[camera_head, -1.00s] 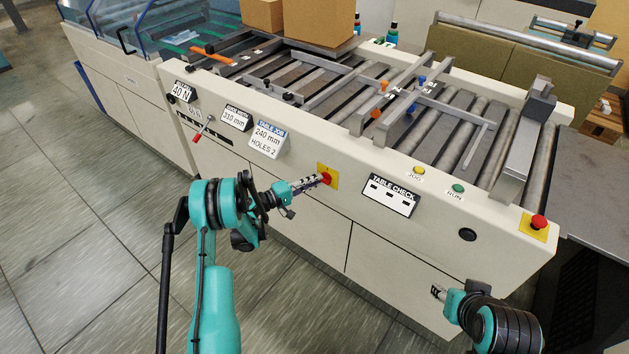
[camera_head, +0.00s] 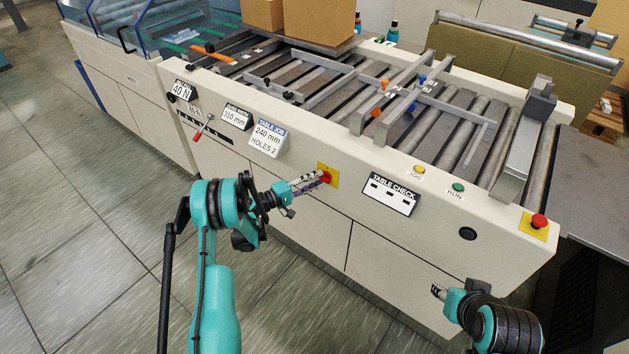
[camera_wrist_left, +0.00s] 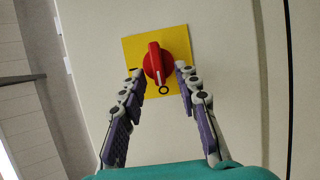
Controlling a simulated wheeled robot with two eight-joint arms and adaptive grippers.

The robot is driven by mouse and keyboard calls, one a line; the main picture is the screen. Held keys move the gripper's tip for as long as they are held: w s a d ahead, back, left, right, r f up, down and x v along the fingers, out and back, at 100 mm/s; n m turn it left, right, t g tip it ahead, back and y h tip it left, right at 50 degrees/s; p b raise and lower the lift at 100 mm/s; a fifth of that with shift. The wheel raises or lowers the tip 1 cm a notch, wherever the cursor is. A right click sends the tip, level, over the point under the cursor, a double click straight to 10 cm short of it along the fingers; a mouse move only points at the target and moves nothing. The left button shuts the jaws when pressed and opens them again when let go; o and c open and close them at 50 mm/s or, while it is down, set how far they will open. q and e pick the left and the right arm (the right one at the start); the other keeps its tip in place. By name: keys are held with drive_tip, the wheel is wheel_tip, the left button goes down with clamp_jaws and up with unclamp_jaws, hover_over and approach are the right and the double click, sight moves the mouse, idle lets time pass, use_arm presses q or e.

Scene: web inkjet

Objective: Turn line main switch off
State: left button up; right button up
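The line main switch is a red rotary knob (camera_head: 326,177) on a yellow plate (camera_head: 333,169) on the machine's cream front panel. In the left wrist view the red knob (camera_wrist_left: 154,62) has its grip bar roughly upright, its lower end near an "O" mark (camera_wrist_left: 163,89). A dark mark is partly hidden by the left finger. My left gripper (camera_head: 322,180) is at the switch; in the left wrist view its open fingers (camera_wrist_left: 161,73) are on either side of the knob's lower part. I cannot tell whether they touch it. My right gripper (camera_head: 437,291) is low at the right, away from the switch.
A red emergency button (camera_head: 538,222) is at the panel's right end. Yellow JOG (camera_head: 419,170) and green RUN (camera_head: 458,188) buttons and a table check panel (camera_head: 391,194) lie right of the switch. A red-tipped lever (camera_head: 203,128) sticks out at the left.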

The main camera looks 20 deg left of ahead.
use_arm(q)
drive_tip(key=v, duration=1.2)
drive_tip(key=d+r+m+g+y, duration=0.2)
drive_tip(key=d+r+g, duration=0.1)
drive_tip(key=d+r, duration=0.45)
drive_tip(key=s+d+r+m+g+y, duration=0.2)
drive_tip(key=s+d+r+g+y, duration=0.1)
drive_tip(key=s+d+r, duration=0.3)
drive_tip(key=s+r+m+y, duration=0.3)
drive_tip(key=s+m+y, duration=0.2)
drive_tip(key=s, duration=1.7)
drive_tip(key=shift+s+a+r+m+y, duration=0.25)
drive_tip(key=shift+s+a+m+y, duration=0.1)
drive_tip(key=shift+y, duration=0.65)
